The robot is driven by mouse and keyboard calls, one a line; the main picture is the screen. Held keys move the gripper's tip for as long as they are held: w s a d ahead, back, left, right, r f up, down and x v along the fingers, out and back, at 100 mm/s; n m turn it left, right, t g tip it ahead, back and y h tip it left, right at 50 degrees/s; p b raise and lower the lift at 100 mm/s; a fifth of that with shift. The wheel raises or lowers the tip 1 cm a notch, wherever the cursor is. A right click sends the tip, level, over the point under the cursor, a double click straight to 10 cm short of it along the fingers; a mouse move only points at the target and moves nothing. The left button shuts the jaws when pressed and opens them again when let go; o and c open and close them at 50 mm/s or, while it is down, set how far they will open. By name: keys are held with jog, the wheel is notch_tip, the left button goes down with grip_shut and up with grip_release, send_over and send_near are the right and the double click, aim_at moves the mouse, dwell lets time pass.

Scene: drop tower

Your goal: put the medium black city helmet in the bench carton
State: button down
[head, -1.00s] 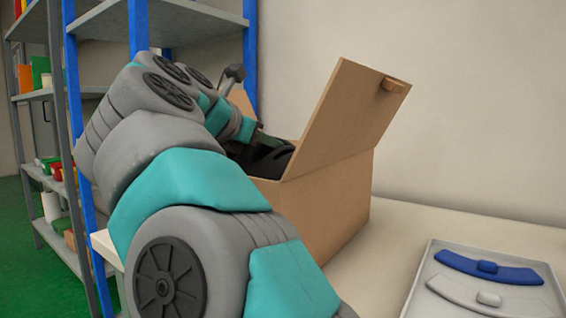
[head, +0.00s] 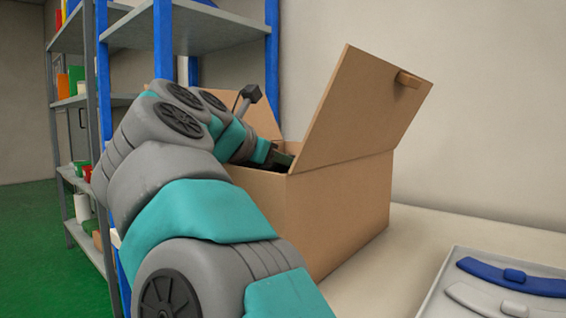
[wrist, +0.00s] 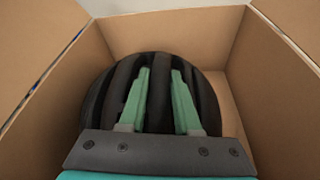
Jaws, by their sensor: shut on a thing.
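The bench carton (head: 325,215) stands open on the bench, its tall flap raised at the right. In the wrist view its cardboard walls (wrist: 180,32) surround the black helmet (wrist: 98,100), which has ribbed vents on top. My gripper (wrist: 159,75) is over the helmet with its two green fingers shut on it. The helmet is inside the carton's walls; whether it touches the floor is unclear. In the head view my gripper reaches down into the carton, and the wall hides the fingertips and nearly all of the helmet. The helmet's size cannot be read.
A grey tray (head: 446,290) with a blue curved piece (head: 515,277) and a grey one (head: 490,303) lies on the bench at the right. Blue-post shelving (head: 215,35) stands behind and left of the carton. Bare carton floor (wrist: 228,105) shows right of the helmet.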

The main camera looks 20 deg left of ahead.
jog(key=c, duration=1)
grip_release()
jog(key=shift+a+f, duration=0.1)
jog(key=shift+f, duration=0.3)
jog(key=o, duration=0.4)
jog(key=shift+f, duration=0.3)
jog(key=shift+r+p, duration=0.6)
jog(key=shift+p, duration=0.1)
jog(key=v, duration=1.2)
jog(key=shift+r, duration=0.45)
